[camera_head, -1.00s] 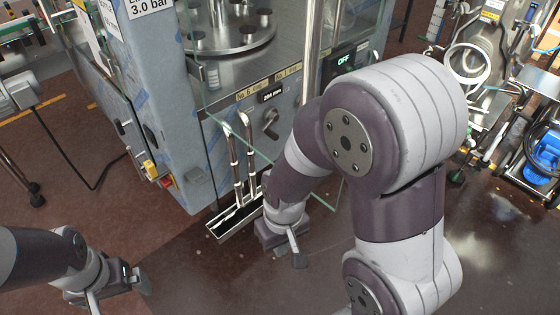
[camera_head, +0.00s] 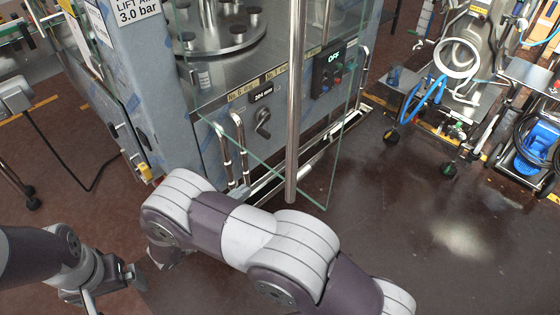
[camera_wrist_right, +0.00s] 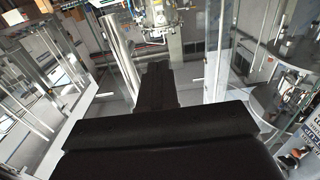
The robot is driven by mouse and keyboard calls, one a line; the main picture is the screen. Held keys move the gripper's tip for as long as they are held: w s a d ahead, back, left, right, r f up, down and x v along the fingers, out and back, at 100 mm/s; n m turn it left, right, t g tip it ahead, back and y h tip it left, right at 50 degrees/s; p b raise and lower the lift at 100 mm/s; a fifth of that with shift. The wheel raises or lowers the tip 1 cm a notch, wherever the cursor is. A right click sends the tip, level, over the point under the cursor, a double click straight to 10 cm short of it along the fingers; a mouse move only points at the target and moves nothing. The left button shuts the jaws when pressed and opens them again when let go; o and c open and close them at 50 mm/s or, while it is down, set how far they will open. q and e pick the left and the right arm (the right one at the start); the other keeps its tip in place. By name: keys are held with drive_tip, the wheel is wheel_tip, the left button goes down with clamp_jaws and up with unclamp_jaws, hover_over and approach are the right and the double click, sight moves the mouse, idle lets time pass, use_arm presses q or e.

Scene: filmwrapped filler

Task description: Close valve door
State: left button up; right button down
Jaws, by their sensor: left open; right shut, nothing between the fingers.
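The filling machine's clear glass door panels (camera_head: 332,160) show in the head view, with greenish edges. One panel with a bent tubular metal handle (camera_head: 227,155) stands at the machine's front left; another handle (camera_head: 362,75) is at the right. Which panel is the valve door I cannot tell. My right arm lies across the lower middle, in front of the panels, and hides its gripper there. In the right wrist view my right gripper (camera_wrist_right: 156,82) is shut and empty, with glass and metal posts around it. My left gripper (camera_head: 112,287) is open and empty at lower left, apart from the machine.
A vertical metal post (camera_head: 305,110) stands before the machine front. A control box (camera_head: 328,70) with a lit OFF display and a crank knob (camera_head: 262,123) are on the machine. A trolley with hoses (camera_head: 455,70) stands at the right. The floor (camera_head: 400,230) at lower right is clear.

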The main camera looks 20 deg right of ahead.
drive_tip(key=p, duration=0.7)
approach(281, 162)
drive_tip(key=d+r, duration=0.5)
drive_tip(key=d, duration=0.2)
drive_tip(key=shift+w+d+f, duration=0.1)
drive_tip(key=shift+d+f, duration=0.1)
drive_tip(key=shift+f, duration=0.1)
